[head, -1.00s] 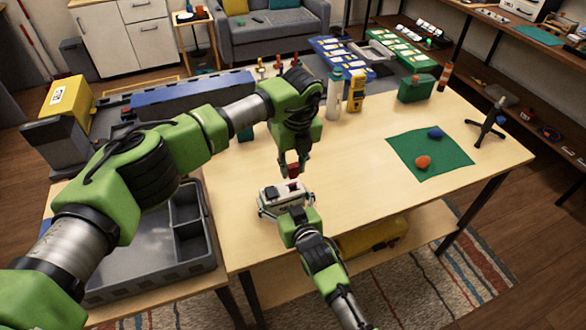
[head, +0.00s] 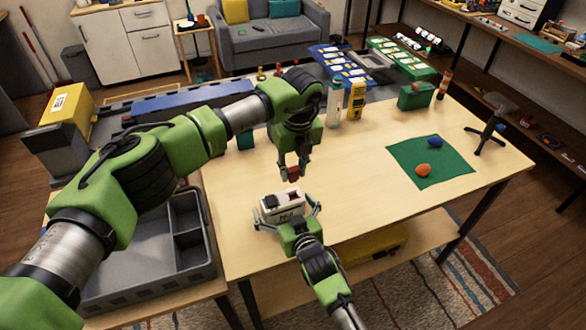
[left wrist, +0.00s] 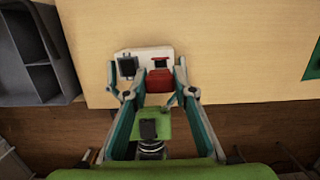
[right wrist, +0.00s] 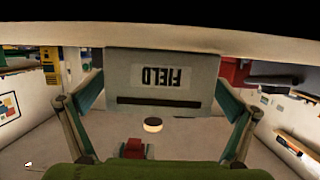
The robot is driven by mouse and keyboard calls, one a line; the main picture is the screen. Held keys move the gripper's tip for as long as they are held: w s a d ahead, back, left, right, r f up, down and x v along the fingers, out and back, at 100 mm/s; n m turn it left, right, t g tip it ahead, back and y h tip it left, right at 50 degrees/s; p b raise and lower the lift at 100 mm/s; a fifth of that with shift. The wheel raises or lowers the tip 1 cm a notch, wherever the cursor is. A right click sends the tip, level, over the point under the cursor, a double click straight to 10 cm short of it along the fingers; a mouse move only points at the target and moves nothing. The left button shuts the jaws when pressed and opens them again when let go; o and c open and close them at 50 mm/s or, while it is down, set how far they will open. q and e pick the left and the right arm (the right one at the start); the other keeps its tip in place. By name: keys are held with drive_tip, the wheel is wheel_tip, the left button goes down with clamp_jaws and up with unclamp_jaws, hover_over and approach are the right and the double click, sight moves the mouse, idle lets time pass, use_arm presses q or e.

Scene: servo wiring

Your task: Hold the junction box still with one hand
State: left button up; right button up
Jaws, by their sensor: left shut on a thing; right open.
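The junction box (head: 283,206) is a small pale box near the table's front edge, with a black part on top. In the right wrist view its face (right wrist: 163,80) carries an upside-down "FIELD" label. My right gripper (head: 287,217) is open, its fingers on either side of the box; whether they touch it is unclear. My left gripper (head: 292,172) points down above the box, shut on a red block-like part (head: 293,174). In the left wrist view this red part (left wrist: 160,81) overlaps the box top (left wrist: 143,58), beside a black socket; any contact is unclear.
A grey divided tray (head: 205,262) stands left of the table. A green mat (head: 450,168) with an orange and a blue lump lies to the right, by a small black stand (head: 487,133). Bottles and a green case (head: 415,97) stand behind. The table's middle right is clear.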

drive_tip(key=v, duration=1.2)
drive_tip(key=shift+f, duration=0.1)
